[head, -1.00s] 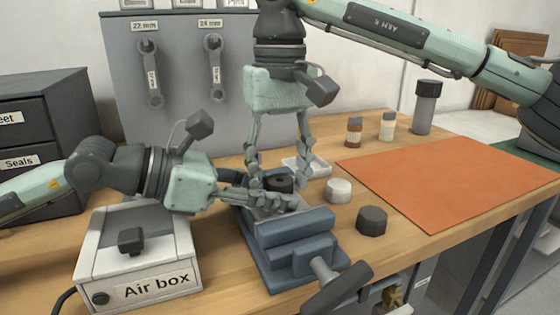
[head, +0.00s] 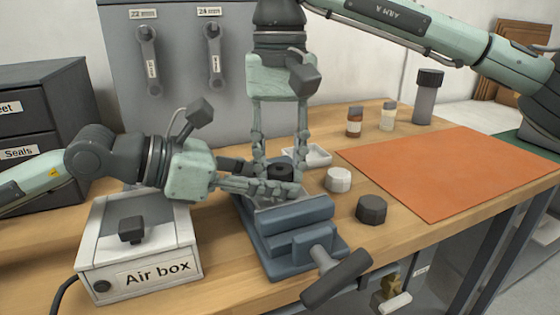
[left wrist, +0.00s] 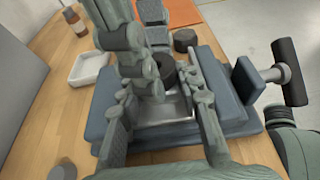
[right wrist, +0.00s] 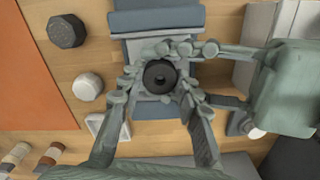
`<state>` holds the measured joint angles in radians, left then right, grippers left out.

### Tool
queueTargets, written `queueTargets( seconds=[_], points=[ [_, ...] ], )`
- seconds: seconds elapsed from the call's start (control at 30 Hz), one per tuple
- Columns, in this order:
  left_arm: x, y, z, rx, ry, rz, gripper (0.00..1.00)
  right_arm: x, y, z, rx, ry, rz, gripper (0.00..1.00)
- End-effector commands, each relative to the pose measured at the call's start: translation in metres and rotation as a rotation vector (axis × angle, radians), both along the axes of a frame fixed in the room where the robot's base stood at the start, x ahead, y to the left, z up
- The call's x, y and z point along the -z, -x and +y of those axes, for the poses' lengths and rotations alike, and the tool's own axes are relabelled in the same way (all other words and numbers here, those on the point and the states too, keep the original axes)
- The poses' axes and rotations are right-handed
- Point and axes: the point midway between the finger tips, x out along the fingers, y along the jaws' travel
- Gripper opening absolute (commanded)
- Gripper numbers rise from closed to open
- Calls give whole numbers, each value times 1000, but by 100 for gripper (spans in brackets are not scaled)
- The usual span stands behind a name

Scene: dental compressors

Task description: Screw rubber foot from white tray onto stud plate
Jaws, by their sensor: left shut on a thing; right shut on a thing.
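The black round rubber foot (head: 281,171) has a hole in its middle, seen from above in the right wrist view (right wrist: 160,76). My right gripper (head: 280,174) points down from above, its fingers shut around the foot's sides. The silver stud plate (left wrist: 172,106) lies under the foot at the blue vise (head: 297,218). My left gripper (left wrist: 165,100) reaches in level from the left, shut on the plate with a finger on either side. Whether the foot touches the plate is hidden, and so is the stud. The white tray (head: 322,160) behind the vise looks empty.
A white knob-like piece (head: 338,180) and a dark faceted one (head: 371,209) stand right of the vise. An orange mat (head: 450,170) covers the bench's right. The Air box (head: 140,250) stands left. Small bottles (head: 354,122) stand at the back. The vise handle (head: 336,278) juts forward.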

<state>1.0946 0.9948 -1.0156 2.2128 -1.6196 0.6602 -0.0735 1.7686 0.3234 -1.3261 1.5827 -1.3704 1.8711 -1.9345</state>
Motion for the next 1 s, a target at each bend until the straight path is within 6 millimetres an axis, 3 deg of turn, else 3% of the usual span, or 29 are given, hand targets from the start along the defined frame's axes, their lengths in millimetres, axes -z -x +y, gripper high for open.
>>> queueTargets(
  seconds=[0.17, 0.2, 0.37, 0.77, 1.0],
  points=[
    [0, -1, 0, -2, 1, -1, 0, 0, 0, 0, -1, 0, -1, 0],
    [0, -1, 0, -2, 0, -1, 0, 0, 0, 0, -1, 0, -1, 34],
    [0, -1, 0, -2, 0, -1, 0, 0, 0, 0, -2, 0, -1, 54],
    [0, 0, 0, -1, 0, -2, 0, -4, -1, 0, -2, -2, -3, 54],
    [-1, 0, 0, -1, 0, -2, 0, -34, -1, 1, -1, -3, -6, 54]
  ],
)
